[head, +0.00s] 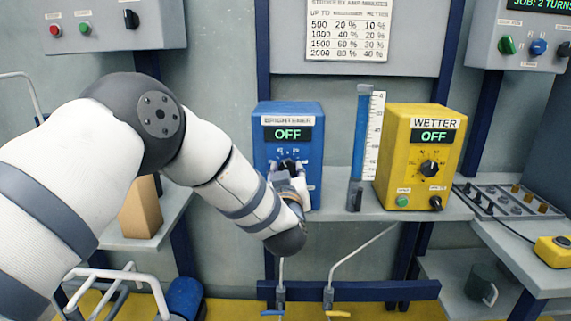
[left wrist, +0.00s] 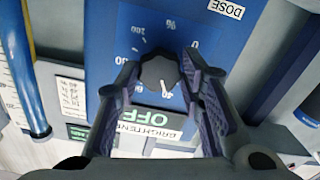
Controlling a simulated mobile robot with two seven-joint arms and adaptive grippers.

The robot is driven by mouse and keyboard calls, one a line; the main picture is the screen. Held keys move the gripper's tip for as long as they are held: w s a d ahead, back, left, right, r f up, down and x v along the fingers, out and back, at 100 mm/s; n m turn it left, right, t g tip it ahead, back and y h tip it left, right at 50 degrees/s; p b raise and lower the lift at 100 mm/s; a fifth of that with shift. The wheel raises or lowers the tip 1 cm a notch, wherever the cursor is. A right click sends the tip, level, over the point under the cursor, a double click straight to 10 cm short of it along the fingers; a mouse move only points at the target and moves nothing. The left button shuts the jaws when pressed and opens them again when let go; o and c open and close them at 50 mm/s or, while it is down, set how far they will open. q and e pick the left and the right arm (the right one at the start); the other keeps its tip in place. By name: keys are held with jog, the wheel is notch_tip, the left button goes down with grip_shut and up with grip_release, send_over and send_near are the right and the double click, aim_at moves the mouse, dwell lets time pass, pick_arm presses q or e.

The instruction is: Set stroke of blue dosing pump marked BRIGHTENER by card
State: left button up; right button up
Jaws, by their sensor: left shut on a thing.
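The blue dosing pump (head: 262,150), labelled BRIGHTENER, stands on the shelf and its display reads OFF. My left gripper (head: 289,168) is at the pump's front. In the left wrist view my left gripper (left wrist: 163,84) has its fingers closed on both sides of the black dial knob (left wrist: 158,70). The pump face (left wrist: 200,22) appears upside down there, with scale numbers around the knob and the word DOSE. A white pointer mark shows on the knob; its exact setting is unclear. The card (head: 348,30) above lists rows from 500 to 2000 with percentages. My right gripper is not in view.
The yellow WETTER pump (head: 398,155), also reading OFF, stands to the right. A blue-filled sight tube (head: 362,130) stands between the pumps. A panel at top right has a display (head: 541,4) reading JOB: 2 TURNS, cut by the frame edge. Pipes with taps are below the shelf.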

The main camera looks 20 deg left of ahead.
pick_arm(q)
jog(key=shift+r+m, duration=0.15)
jog(key=shift+m, duration=0.15)
jog(key=o, duration=1.2)
jog(key=shift+c, duration=0.2)
jog(key=v, duration=1.2)
